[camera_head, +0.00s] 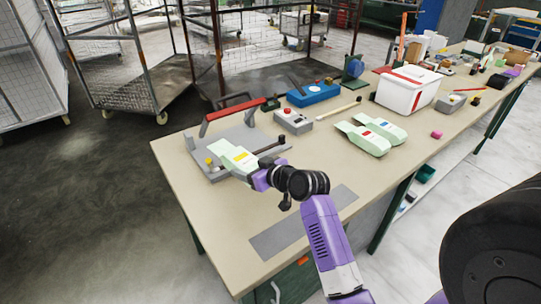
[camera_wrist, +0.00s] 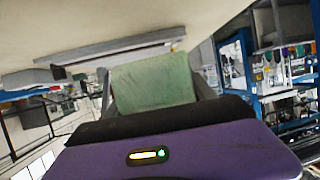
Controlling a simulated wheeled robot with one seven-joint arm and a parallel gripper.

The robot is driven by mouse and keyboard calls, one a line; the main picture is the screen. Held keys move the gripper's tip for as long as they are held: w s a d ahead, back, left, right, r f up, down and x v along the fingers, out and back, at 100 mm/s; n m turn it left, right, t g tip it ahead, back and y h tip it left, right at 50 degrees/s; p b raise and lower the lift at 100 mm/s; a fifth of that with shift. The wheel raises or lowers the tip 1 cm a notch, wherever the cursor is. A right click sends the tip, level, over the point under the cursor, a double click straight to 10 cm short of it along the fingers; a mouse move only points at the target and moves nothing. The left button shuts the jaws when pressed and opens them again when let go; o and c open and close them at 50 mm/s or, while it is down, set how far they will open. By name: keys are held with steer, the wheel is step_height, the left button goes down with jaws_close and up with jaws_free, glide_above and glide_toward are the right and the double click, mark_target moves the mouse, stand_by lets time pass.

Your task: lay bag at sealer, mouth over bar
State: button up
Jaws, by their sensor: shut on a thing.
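The sealer (camera_head: 231,141) is a grey plate with a red-handled arm (camera_head: 228,115), near the table's left end. The held bag (camera_head: 238,157) is pale green with a yellow label. My gripper (camera_head: 256,176) is shut on its near end at the sealer's front edge. The bag's far end reaches over the plate; I cannot tell if it touches, or how its mouth sits to the bar. In the wrist view the bag (camera_wrist: 155,82) stands out between the finger tips (camera_wrist: 152,97).
A grey control box (camera_head: 293,121) with a red button and a blue device (camera_head: 314,94) stand behind right of the sealer. A white bin with red trim (camera_head: 406,92) stands farther right. A flat grey mat (camera_head: 300,225) lies at the front. Bare tabletop surrounds it.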

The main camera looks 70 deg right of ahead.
steer(key=s+d+m+g+h, duration=0.1)
steer(key=s+d+m+h, duration=0.1)
steer(key=s+d, duration=0.4)
steer(key=shift+w+d+f+b, duration=0.15)
steer(key=shift+w+f+b, duration=0.1)
steer(key=shift+f+b, duration=1.05)
steer(key=shift+w+d+f+b, duration=0.1)
steer(key=shift+w+f+b, duration=0.1)
steer(key=shift+f+b, duration=1.05)
steer(key=shift+w+d+f+b, duration=0.15)
steer(key=shift+w+f+b, duration=0.1)
steer(key=shift+f+b, duration=1.05)
steer(key=shift+f+p, duration=0.2)
steer(key=shift+p, duration=0.15)
steer(key=o, duration=1.5)
steer(key=shift+c, duration=0.2)
steer(key=shift+b+v, duration=0.35)
steer(key=shift+v, duration=3.55)
steer(key=shift+s, duration=0.15)
